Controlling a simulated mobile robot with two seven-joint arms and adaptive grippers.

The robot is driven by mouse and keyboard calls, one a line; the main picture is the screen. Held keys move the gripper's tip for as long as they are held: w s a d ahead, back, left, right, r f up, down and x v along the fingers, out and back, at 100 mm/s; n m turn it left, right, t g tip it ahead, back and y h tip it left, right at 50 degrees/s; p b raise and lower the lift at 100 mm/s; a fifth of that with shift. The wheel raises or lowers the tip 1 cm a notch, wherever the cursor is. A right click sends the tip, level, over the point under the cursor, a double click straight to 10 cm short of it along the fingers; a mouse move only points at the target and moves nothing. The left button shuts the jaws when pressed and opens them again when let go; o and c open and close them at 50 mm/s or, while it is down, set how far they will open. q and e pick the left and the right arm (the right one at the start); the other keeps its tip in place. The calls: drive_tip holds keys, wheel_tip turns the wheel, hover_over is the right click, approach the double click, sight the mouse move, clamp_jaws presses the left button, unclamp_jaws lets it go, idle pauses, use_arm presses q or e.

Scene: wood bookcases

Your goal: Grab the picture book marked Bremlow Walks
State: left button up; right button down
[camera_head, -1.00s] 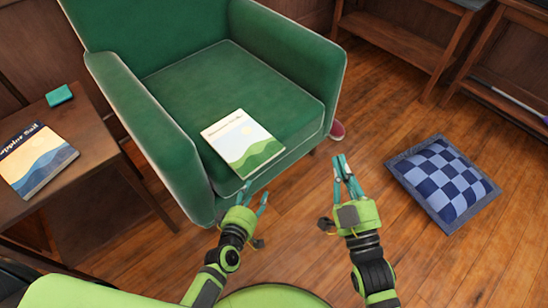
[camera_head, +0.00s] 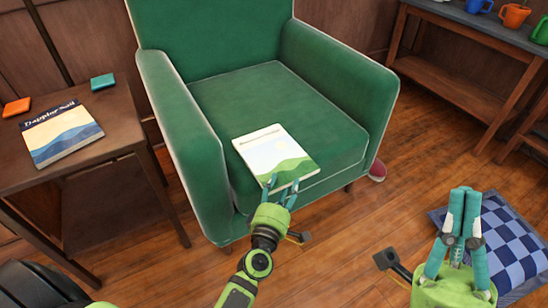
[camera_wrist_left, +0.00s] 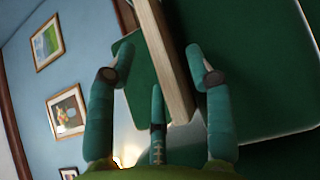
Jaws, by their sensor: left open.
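A cream picture book with green hills (camera_head: 272,152) lies flat on the seat of the green armchair (camera_head: 225,100), its front edge at the seat's front. Its title is too small to read surely. My left gripper (camera_head: 282,184) is open at the book's near edge. In the left wrist view the book's edge (camera_wrist_left: 166,65) stands between the two spread fingers, without a clear grip. My right gripper (camera_head: 465,192) is empty, its fingertips close together, over the floor at the lower right.
A side table (camera_head: 110,110) at the left holds another book (camera_head: 62,132), titled roughly "Dappler Sail", an orange box (camera_head: 16,107) and a teal box (camera_head: 103,82). A checked cushion (camera_head: 510,250) lies behind my right gripper. A shelf with pots (camera_head: 470,95) stands at the right.

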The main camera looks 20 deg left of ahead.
use_arm(q)
drive_tip(key=w, duration=0.3)
drive_tip(key=shift+w+a, duration=0.15)
drive_tip(key=shift+w, duration=0.1)
drive_tip(key=shift+c, duration=0.4)
clamp_jaws()
drive_tip(key=shift+r, duration=0.1)
